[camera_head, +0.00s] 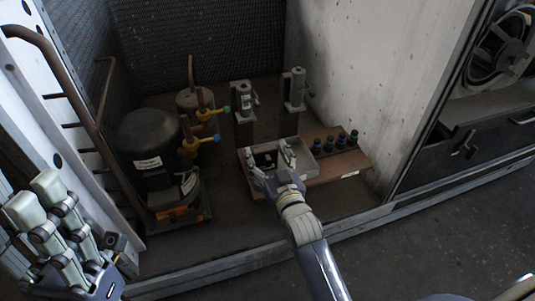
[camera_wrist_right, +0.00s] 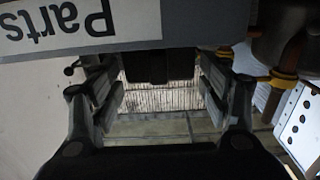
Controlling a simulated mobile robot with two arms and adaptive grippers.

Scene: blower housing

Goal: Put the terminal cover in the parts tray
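The parts tray (camera_head: 322,160) is a shallow grey tray on a brown board; its wall carries an upside-down "Parts" label in the right wrist view (camera_wrist_right: 135,42). My right gripper (camera_head: 272,164) is at the tray with its fingers spread wide. The right wrist view shows both finger pads apart (camera_wrist_right: 160,90). A black piece (camera_head: 265,158) shows inside the tray between the fingers; it may be the terminal cover, but it is partly hidden and too small to be sure. My left gripper (camera_head: 37,196) is at the lower left, away from the tray; its finger gap is unclear.
A black compressor (camera_head: 145,140) with copper pipes and yellow-handled valves stands left of the tray. Two upright grey valve fittings (camera_head: 293,90) stand behind it. Several coloured caps (camera_head: 332,143) sit on the board to its right. A concrete wall (camera_head: 370,70) rises at the right.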

